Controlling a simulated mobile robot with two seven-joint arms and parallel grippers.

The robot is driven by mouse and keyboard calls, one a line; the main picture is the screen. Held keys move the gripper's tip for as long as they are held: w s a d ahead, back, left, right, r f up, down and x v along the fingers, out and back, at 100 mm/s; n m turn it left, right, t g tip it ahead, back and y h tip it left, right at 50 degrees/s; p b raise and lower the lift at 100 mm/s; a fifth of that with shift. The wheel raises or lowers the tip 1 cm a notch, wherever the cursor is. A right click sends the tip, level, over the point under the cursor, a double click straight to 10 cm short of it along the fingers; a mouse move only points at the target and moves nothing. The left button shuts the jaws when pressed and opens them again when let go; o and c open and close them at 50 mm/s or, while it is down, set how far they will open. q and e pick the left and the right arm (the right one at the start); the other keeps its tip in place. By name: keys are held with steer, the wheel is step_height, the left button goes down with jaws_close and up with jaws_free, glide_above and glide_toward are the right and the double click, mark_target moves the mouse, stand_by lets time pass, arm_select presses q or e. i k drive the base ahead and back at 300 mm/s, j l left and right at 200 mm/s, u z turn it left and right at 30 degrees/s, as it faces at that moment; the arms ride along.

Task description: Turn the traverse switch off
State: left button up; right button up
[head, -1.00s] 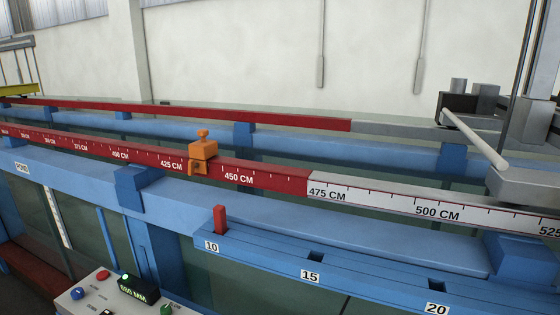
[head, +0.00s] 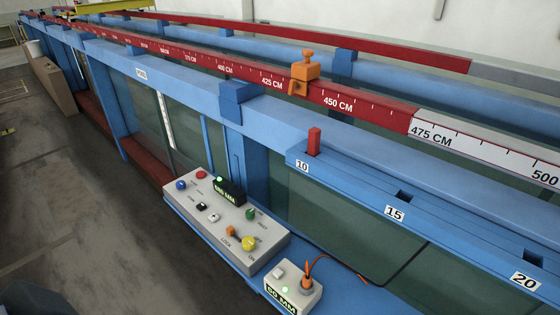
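A grey control panel (head: 225,222) is fixed to the near side of the flume. It carries a blue button (head: 181,185), a red button (head: 201,174), small black and white switches (head: 202,207), a green button (head: 250,214), and a lit display (head: 227,193) with a green light. At its right end are an orange switch (head: 231,231) near the word LOCK and a yellow knob (head: 248,243) near the word ON. Which control is the traverse switch is too small to read. Neither gripper is in view.
A smaller box (head: 300,297) with a lit display and orange cable stands right of the panel. An orange pointer (head: 305,71) sits on the red scale rail (head: 366,103). A red peg (head: 314,140) stands at slot 10. Open floor (head: 65,215) lies left.

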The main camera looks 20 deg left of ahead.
mark_target(248, 243)
steer(key=u, duration=0.85)
steer(key=k+j+z, duration=0.1)
steer(key=i+j+u, duration=0.1)
steer(key=i, duration=0.4)
steer(key=i+j+u, duration=0.15)
steer(key=i, duration=0.35)
steer(key=j, duration=0.1)
